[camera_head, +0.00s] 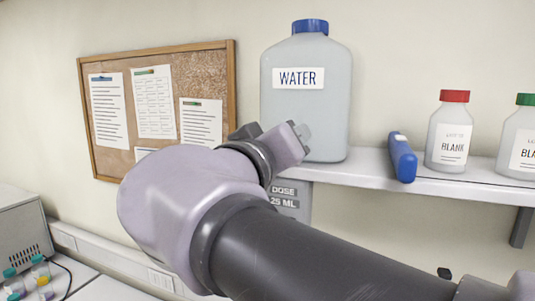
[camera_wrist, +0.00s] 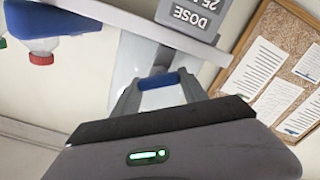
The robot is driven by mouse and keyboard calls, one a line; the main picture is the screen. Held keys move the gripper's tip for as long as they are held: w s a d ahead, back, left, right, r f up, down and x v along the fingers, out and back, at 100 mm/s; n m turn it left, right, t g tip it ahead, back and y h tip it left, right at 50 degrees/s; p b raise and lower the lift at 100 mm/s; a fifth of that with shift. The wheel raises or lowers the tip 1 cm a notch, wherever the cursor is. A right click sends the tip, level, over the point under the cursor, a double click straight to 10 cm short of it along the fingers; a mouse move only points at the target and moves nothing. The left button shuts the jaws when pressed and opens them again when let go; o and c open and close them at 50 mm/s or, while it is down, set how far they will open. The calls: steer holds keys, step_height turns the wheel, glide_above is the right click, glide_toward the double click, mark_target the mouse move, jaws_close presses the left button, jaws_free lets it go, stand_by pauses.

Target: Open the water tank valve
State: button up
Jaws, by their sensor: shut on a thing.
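The water tank (camera_head: 312,110) is a pale translucent jug with a blue cap and a WATER label, upright on the shelf. My gripper (camera_head: 300,135) is at the front of its lower part in the head view. In the wrist view, which looks upside down, my gripper (camera_wrist: 158,84) has its two fingers on either side of a small blue piece (camera_wrist: 158,82), seemingly the valve handle, and is shut on it. The tank's pale body shows behind the fingers. The fingers hide most of the valve in the head view, so its angle cannot be told.
The white shelf (camera_head: 450,187) also holds a blue device (camera_head: 402,157), a red-capped BLANK bottle (camera_head: 449,132) and a green-capped bottle (camera_head: 519,140). A grey DOSE 25 ML sign (camera_head: 291,199) hangs below the shelf. A corkboard (camera_head: 215,75) is on the wall at left.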

steer(key=n, duration=0.5)
steer(key=shift+a+f+n+b, duration=0.1)
steer(key=shift+n+b, duration=0.2)
steer(key=shift+b, duration=0.1)
steer(key=n, duration=0.5)
steer(key=shift+w+f+p, duration=0.1)
steer(key=shift+f+p, duration=0.05)
steer(key=shift+p, duration=0.25)
steer(key=shift+n, duration=0.5)
steer(key=o, duration=1.4)
steer(key=shift+f, duration=0.1)
steer(key=shift+f, duration=0.1)
